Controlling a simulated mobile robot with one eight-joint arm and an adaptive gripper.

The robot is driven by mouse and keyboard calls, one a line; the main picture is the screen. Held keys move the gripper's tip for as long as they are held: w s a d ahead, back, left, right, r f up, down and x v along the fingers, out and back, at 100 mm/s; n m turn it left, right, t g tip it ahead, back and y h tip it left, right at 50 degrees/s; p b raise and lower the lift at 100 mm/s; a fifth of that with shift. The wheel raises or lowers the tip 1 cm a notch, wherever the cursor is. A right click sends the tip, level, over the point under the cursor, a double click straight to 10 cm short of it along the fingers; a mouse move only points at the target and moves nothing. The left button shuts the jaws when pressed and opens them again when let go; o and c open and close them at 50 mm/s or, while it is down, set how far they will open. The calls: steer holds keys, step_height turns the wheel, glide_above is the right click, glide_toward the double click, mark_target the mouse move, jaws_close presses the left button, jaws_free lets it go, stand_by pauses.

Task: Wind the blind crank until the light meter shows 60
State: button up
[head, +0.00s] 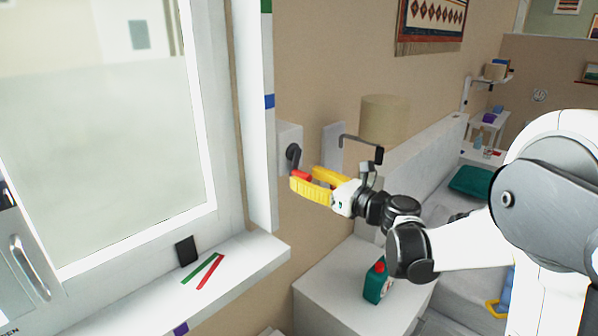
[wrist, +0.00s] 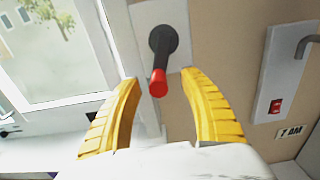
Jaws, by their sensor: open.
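The blind crank has a dark arm (head: 293,153) on a white wall plate beside the window, with a red knob (head: 301,175) at its end. In the wrist view the dark arm (wrist: 163,40) hangs down and the red knob (wrist: 158,83) points toward me. My gripper (wrist: 161,77) is open, its yellow fingers on either side of the knob with a gap at each side. It also shows at the crank in the head view (head: 303,178). A small black panel (head: 186,251) stands on the sill; I cannot tell whether it is the light meter, and no reading is legible.
A green strip (head: 198,269) and a red strip (head: 210,271) lie on the sill (head: 250,262). A white cabinet (head: 335,285) below my arm carries a green bottle (head: 376,283). A plate with a red switch (wrist: 275,106) and a grey handle (wrist: 304,45) is right of the crank.

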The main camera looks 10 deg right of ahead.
steer(key=v, duration=0.7)
steer(key=shift+s, duration=0.15)
steer(key=shift+d, duration=0.1)
steer(key=s+a+f+n+g+h, duration=0.3)
steer(key=s+a+f+n+g, duration=0.3)
steer(key=s+n, duration=0.55)
steer(key=s+d+f+n+h, duration=0.2)
steer(key=s+n+h, duration=0.1)
steer(key=s+n, duration=0.4)
steer(key=s+d+f+n+g+h, duration=0.1)
steer(key=s+d+f+n+h, duration=0.2)
steer(key=s+n, duration=0.4)
steer(key=n+h, duration=0.1)
steer(key=n, duration=0.2)
steer(key=shift+s+h, duration=0.25)
steer(key=shift+h, duration=0.05)
